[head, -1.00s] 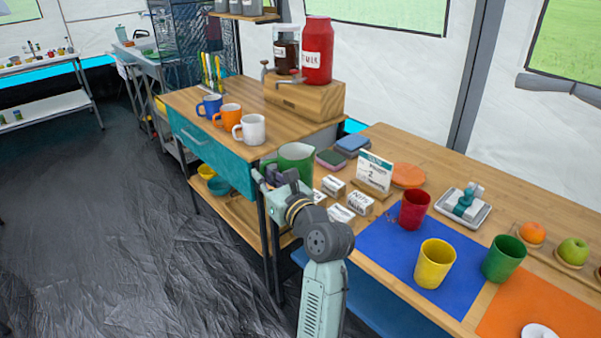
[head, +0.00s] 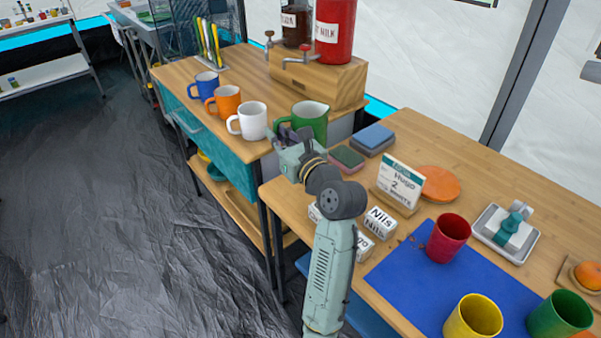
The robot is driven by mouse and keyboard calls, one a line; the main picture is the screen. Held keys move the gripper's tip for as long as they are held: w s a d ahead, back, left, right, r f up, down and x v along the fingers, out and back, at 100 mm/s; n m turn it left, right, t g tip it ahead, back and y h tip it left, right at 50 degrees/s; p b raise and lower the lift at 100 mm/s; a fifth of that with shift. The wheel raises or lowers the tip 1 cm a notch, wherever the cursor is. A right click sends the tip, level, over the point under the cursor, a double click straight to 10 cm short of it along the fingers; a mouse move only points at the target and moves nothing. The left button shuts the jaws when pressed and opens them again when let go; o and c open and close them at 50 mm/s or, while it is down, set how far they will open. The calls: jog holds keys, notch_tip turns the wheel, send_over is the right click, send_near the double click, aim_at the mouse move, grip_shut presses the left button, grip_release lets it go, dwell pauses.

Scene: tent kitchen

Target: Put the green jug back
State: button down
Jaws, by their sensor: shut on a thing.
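The green jug (head: 312,119) is upright at the right front corner of the wooden cabinet top (head: 184,79), beside the white mug. My gripper (head: 285,138) is shut on the jug on its near left side. The fingers and part of the jug's handle side overlap, so the exact grip is hard to see. I cannot tell whether the jug's base touches the cabinet top, since my gripper and wrist hide it.
A white mug (head: 250,120), an orange mug (head: 225,102) and a blue mug (head: 205,86) stand in a row left of the jug. A wooden dispenser stand (head: 318,83) is behind it. Sponges (head: 373,137), a name card (head: 402,182) and cups occupy the lower table.

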notch_tip(320, 180, down, 9)
jog(key=shift+f, duration=0.1)
dwell(0.3)
jog(key=shift+f, duration=0.1)
jog(key=c, duration=1.7)
grip_release()
jog(key=shift+s, duration=0.1)
jog(key=b+v, duration=0.2)
jog(key=v, duration=1)
